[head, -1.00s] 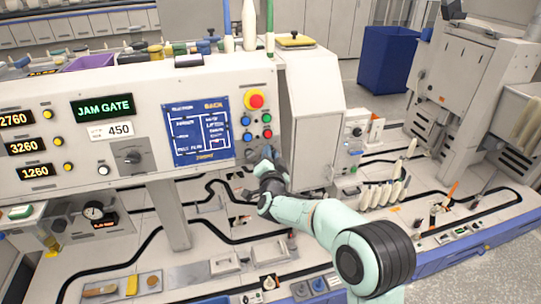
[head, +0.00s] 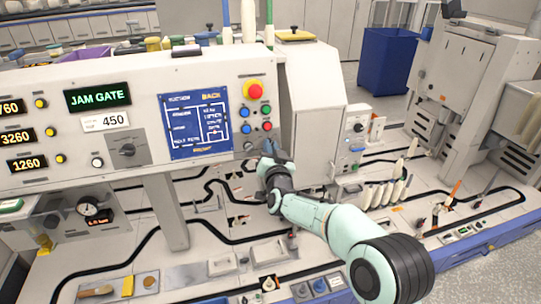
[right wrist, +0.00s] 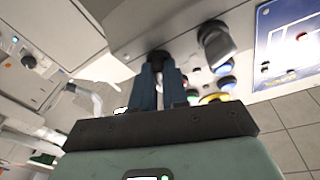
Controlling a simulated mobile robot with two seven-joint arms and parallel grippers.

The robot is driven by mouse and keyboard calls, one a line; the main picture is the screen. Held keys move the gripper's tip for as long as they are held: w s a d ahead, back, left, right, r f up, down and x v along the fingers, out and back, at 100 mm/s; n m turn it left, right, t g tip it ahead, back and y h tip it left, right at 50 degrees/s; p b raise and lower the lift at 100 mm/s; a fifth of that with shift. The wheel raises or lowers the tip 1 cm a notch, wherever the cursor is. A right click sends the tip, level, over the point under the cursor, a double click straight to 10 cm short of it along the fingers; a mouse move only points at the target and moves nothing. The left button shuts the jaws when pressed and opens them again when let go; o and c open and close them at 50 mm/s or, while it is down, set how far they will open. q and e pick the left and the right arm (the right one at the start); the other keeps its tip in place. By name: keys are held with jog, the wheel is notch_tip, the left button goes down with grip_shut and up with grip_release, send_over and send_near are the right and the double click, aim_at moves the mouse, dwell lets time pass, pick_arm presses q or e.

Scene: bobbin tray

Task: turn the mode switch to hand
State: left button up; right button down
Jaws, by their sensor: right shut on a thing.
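A control panel (head: 215,90) carries a red stop button on yellow, several coloured buttons and, below them, small knobs. My right gripper (head: 267,148) is at the panel's lower right, just under the buttons. In the right wrist view its blue fingers (right wrist: 160,75) are closed together on a small dark knob (right wrist: 158,55), which they partly hide. A grey knob with a raised bar (right wrist: 216,45) sits beside it, apart from the fingers; it also shows in the head view (head: 248,146). Labels at both knobs are unreadable, so I cannot tell the switch position. My left gripper is not in view.
A larger dial on a grey plate (head: 127,150) sits left on the panel, under the green JAM GATE display (head: 97,97). The blue screen (head: 197,125) is left of the buttons. White bobbins (head: 385,192) stand on the right. A white cabinet (head: 312,110) adjoins the panel.

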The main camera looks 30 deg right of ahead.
jog(key=n+y+b, duration=0.2)
jog(key=n, duration=0.2)
jog(key=n+y+b, duration=0.1)
jog(key=n+b, duration=0.1)
jog(key=n, duration=0.3)
jog(key=n+t+y+b, duration=0.1)
jog(key=n+y, duration=0.1)
jog(key=n, duration=0.3)
jog(key=shift+d+r+y+b, duration=0.15)
jog(key=shift+d+y+b, duration=0.15)
jog(key=shift+d+b, duration=0.1)
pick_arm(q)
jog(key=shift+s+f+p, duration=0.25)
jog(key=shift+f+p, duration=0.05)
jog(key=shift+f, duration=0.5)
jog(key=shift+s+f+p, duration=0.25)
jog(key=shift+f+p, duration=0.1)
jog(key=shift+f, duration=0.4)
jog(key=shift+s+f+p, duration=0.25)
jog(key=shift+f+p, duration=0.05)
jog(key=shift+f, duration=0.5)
pick_arm(e)
jog(key=shift+n+g+y, duration=0.3)
jog(key=shift+n+y, duration=0.3)
jog(key=shift+n, duration=0.8)
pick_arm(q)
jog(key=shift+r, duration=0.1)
pick_arm(e)
jog(key=shift+n, duration=0.3)
